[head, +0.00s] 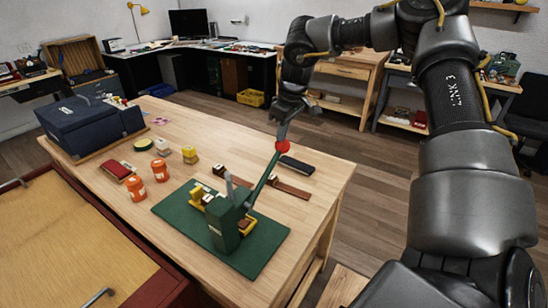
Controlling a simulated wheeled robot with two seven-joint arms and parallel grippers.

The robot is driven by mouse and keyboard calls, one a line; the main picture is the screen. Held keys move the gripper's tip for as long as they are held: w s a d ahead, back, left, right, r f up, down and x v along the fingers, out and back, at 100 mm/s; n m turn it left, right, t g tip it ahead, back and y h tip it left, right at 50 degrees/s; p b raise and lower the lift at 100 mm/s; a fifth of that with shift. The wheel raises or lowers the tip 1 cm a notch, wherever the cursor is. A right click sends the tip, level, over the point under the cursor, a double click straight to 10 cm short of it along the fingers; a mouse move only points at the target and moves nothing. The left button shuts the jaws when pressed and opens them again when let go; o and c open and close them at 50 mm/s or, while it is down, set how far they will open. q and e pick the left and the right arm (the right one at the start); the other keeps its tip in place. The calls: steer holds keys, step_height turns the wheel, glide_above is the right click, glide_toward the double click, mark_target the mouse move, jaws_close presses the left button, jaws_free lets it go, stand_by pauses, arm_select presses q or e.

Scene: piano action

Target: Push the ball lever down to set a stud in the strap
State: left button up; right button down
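A green press (224,230) with yellow parts stands on a dark green mat (178,208) on the wooden table. Its lever (263,180) slants up and to the right, ending in a red ball (282,146). My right gripper (282,133) points down at the ball from above, touching it or very close; its fingers are too small and dark to tell open from shut. A brown strap (290,188) lies behind the press, partly hidden by the lever. A small brown piece (245,223) shows at the press's base. No stud can be made out. My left gripper is out of view.
Two orange jars (160,171), yellow blocks (190,155), a red item (116,171) and a dark blue box (88,122) stand on the table's left. The table's front right is bare.

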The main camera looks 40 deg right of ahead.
mark_target(285, 141)
steer(key=shift+f, duration=0.3)
steer(key=shift+w+d+f+b, duration=0.1)
steer(key=shift+d+f+b, duration=0.35)
steer(key=shift+f+b, duration=0.35)
steer(key=shift+w+d+f+b, duration=0.1)
steer(key=shift+d+f+b, duration=0.1)
steer(key=shift+f+b, duration=0.25)
steer(key=shift+w+d+f+b, duration=0.15)
steer(key=shift+f+b, duration=0.15)
steer(key=shift+f, duration=0.15)
steer(key=shift+s+f, duration=0.1)
steer(key=shift+d+f+b, duration=0.35)
steer(key=shift+f+b, duration=0.45)
steer(key=shift+f, duration=0.05)
steer(key=shift+d+f+b, duration=0.2)
steer(key=shift+f+b, duration=0.7)
steer(key=shift+f, duration=0.15)
